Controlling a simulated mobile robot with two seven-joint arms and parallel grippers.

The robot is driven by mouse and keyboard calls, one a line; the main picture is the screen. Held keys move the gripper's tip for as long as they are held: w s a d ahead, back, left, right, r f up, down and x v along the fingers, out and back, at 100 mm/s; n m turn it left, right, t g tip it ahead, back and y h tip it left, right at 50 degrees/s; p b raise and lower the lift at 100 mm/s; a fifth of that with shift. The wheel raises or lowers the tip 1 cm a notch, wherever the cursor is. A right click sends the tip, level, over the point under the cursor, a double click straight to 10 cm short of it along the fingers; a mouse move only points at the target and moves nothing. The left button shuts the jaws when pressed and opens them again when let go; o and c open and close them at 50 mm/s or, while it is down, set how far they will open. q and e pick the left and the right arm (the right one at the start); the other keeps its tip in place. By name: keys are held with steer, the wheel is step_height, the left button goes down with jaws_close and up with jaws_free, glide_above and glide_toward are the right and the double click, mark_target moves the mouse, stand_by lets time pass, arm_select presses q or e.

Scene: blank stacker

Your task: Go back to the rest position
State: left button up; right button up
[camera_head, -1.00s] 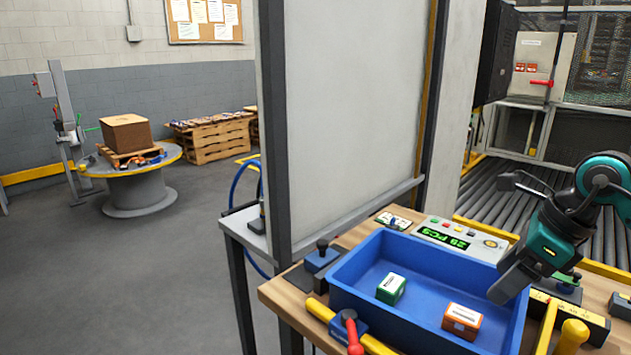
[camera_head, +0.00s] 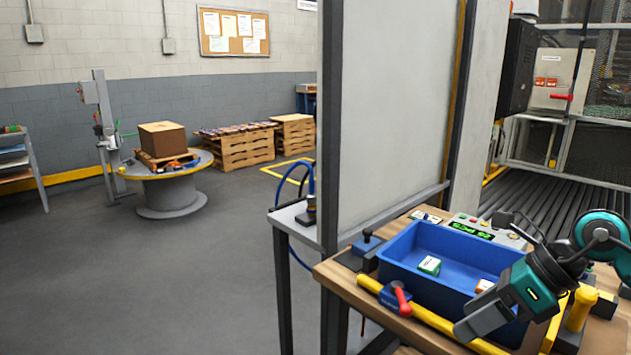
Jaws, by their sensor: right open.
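My right gripper (camera_head: 482,318) shows at the lower right, its arm coming in from the right edge. It hangs over the front right part of the blue bin (camera_head: 398,268), and its jaws look empty. In the bin a green-and-white box (camera_head: 430,265) lies in the left half. An orange-and-white box (camera_head: 484,286) is partly hidden behind my right gripper. My left gripper is out of view.
The bin sits on a wooden workbench (camera_head: 338,277) with a red-handled clamp (camera_head: 401,299), a yellow rail and a counter display (camera_head: 471,230). A tall grey panel (camera_head: 395,110) stands behind. Open floor (camera_head: 150,290) lies left, beyond it a spool table (camera_head: 170,192).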

steer(key=a+r+m+t+y+p, duration=0.1)
steer(key=a+m+t+y+p, duration=0.2)
steer(key=a+m+t+y, duration=0.85)
steer(key=s+d+f+m+t+h+p, duration=0.15)
steer(key=f+m+h, duration=0.4)
steer(key=m, duration=0.55)
steer(key=s+d+f+m+t+h, duration=0.1)
steer(key=d+f+m+h, duration=0.1)
steer(key=f+m+h, duration=0.65)
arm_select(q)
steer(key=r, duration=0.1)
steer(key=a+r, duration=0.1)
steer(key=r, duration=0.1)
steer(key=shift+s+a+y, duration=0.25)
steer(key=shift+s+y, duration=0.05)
arm_select(e)
steer(key=s+f+m+g+h, duration=0.3)
steer(key=s+f+m+g, duration=0.2)
steer(key=s+f+m, duration=0.4)
steer(key=shift+s+f+m+g, duration=0.25)
steer(key=shift+s+m+g, duration=0.15)
steer(key=shift+s+m, duration=0.75)
arm_select(q)
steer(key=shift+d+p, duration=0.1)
steer(key=shift+p, duration=0.2)
arm_select(e)
steer(key=shift+w, duration=0.1)
